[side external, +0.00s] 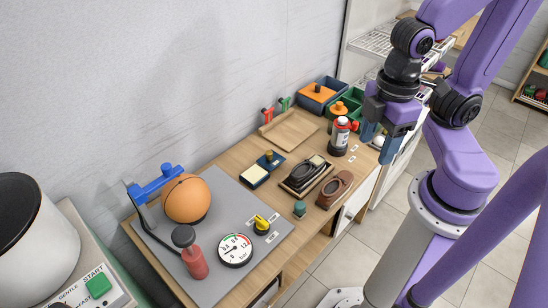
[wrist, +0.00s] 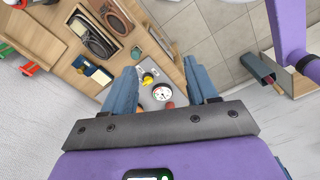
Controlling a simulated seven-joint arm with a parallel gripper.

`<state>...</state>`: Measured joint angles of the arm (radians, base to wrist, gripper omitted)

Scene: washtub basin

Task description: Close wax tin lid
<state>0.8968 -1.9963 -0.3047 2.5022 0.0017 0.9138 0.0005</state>
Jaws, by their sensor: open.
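A small dark-blue box with a cream block (side external: 255,176) and a dark part with a yellow knob (side external: 268,157) lies mid-table. It looks like the wax tin, but I cannot tell for sure, nor how its lid sits. In the wrist view the same blue and cream thing (wrist: 93,71) is left of my fingers. My gripper (side external: 378,143) is open and empty, high near the table's right end, well apart from the box. Its two blue fingers also show in the wrist view (wrist: 161,70).
Near the box are a black oval thing in a tray (side external: 305,174), a brown shoe-like thing (side external: 336,187) and a small green cylinder (side external: 299,208). A red and black bottle (side external: 339,136) stands near my gripper. A grey mat (side external: 215,275) carries an orange ball (side external: 187,198) and a gauge (side external: 235,250).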

